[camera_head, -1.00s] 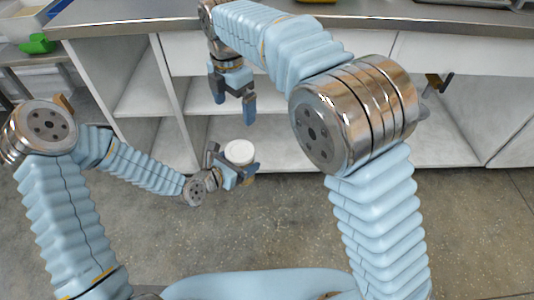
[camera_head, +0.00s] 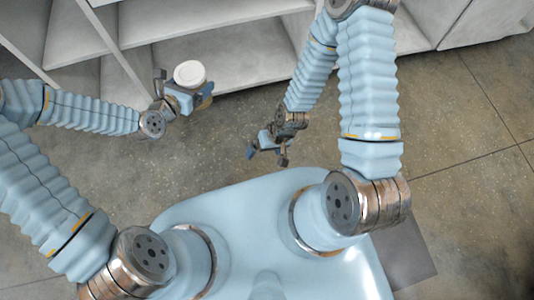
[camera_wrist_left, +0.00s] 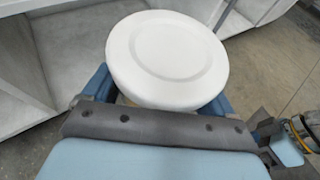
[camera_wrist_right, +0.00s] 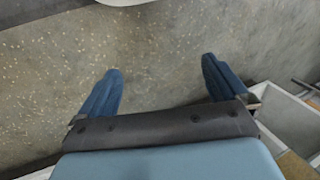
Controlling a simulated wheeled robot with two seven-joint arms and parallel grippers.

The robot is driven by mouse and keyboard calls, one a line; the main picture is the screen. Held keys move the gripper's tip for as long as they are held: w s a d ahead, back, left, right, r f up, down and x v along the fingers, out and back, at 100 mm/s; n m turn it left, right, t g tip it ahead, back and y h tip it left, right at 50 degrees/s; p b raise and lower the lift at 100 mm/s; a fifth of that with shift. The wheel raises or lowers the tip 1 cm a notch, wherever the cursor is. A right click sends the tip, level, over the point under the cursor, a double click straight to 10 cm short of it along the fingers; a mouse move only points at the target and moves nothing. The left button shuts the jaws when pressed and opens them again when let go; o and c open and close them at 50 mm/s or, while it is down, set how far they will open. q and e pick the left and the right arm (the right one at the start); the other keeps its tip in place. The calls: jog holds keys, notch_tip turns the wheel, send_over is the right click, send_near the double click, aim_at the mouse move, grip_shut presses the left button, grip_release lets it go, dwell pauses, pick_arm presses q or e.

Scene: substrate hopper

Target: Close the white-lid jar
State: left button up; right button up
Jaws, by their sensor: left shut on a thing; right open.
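The jar's round white lid (camera_head: 189,73) shows at the left gripper in the head view, left of centre, and from above in the left wrist view (camera_wrist_left: 167,55). My left gripper (camera_head: 189,98) is shut on the jar, with its blue fingers on either side below the lid. The lid lies on top of the jar; the jar's body is almost wholly hidden, and I cannot tell how tightly the lid sits. My right gripper (camera_head: 266,152) is open and empty, right of and nearer my base than the jar. Its two spread fingers show in the right wrist view (camera_wrist_right: 160,88).
White open shelving (camera_head: 205,22) stands behind the jar along the top of the head view. Bare speckled floor (camera_head: 460,190) lies below both grippers. A white edge, possibly the lid, shows at the top of the right wrist view (camera_wrist_right: 122,2).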

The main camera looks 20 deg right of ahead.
jog(key=shift+s+r+m, duration=0.1)
jog(key=shift+s+m, duration=0.8)
jog(key=shift+s, duration=0.05)
pick_arm(q)
jog(key=w+a+r+n+t+y, duration=0.1)
jog(key=a+n+y, duration=0.3)
jog(key=a, duration=0.4)
jog(key=w+a+r+n+t+y, duration=0.1)
jog(key=a+n+t+y, duration=0.1)
jog(key=a+n+y, duration=0.2)
jog(key=a, duration=0.3)
jog(key=shift+a+y, duration=0.3)
jog(key=shift+a, duration=0.1)
pick_arm(e)
jog(key=shift+c, duration=0.3)
